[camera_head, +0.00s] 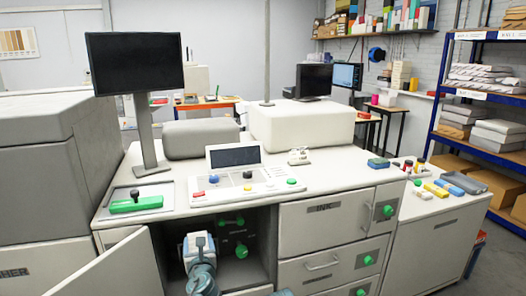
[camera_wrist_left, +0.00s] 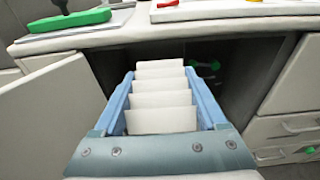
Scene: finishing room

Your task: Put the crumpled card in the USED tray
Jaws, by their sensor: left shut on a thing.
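My left gripper (camera_head: 197,240) is in front of the open, dark cabinet bay below the press's worktop. In the left wrist view its two blue fingers (camera_wrist_left: 162,80) are shut on a white, pleated piece, which I take to be the crumpled card (camera_wrist_left: 161,98). The folds stand one behind another between the fingers. In the head view the card is hard to make out against the gripper. No tray marked USED can be read in either view. My right gripper is not in view.
The open cabinet door (camera_head: 122,268) stands left of my left gripper. Green knobs (camera_head: 241,250) are inside the bay. Above are a shallow tray with a green block (camera_head: 136,204) and a control panel (camera_head: 245,183). Closed drawers, one marked INK (camera_head: 325,212), are to the right.

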